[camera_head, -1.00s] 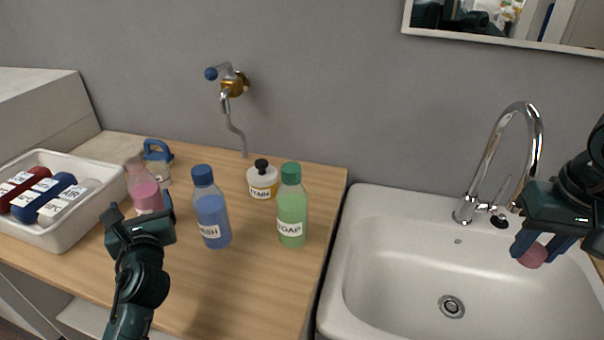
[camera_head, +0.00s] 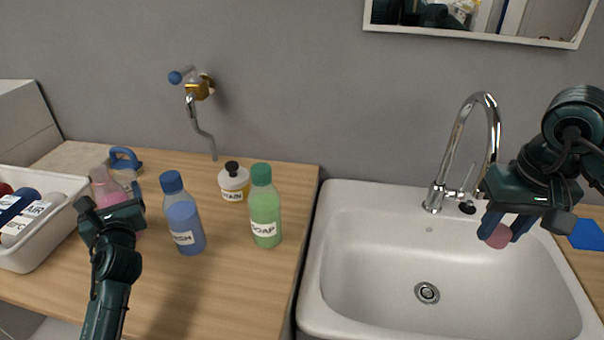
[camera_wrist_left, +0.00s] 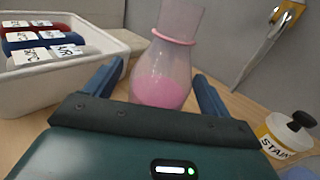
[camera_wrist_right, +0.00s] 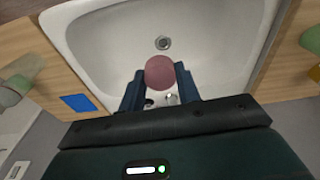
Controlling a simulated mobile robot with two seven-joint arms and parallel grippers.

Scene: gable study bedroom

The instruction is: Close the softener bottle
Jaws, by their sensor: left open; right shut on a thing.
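The softener bottle (camera_head: 107,190) is a clear bottle with pink liquid, standing on the wooden counter at the left. In the left wrist view the bottle (camera_wrist_left: 165,75) is upright with an uncapped neck, between the two fingers and apart from them. My left gripper (camera_head: 110,205) is open around it and hides its lower part in the head view. My right gripper (camera_head: 507,230) is shut on a round pink cap (camera_head: 498,236) above the sink. The cap (camera_wrist_right: 159,72) also shows between the fingertips in the right wrist view.
A blue bottle (camera_head: 183,220), a green soap bottle (camera_head: 265,210) and a stain jar (camera_head: 233,186) stand right of the softener bottle. A white bin (camera_head: 50,240) is at the left. The sink (camera_head: 370,260) has a tall tap (camera_head: 459,150).

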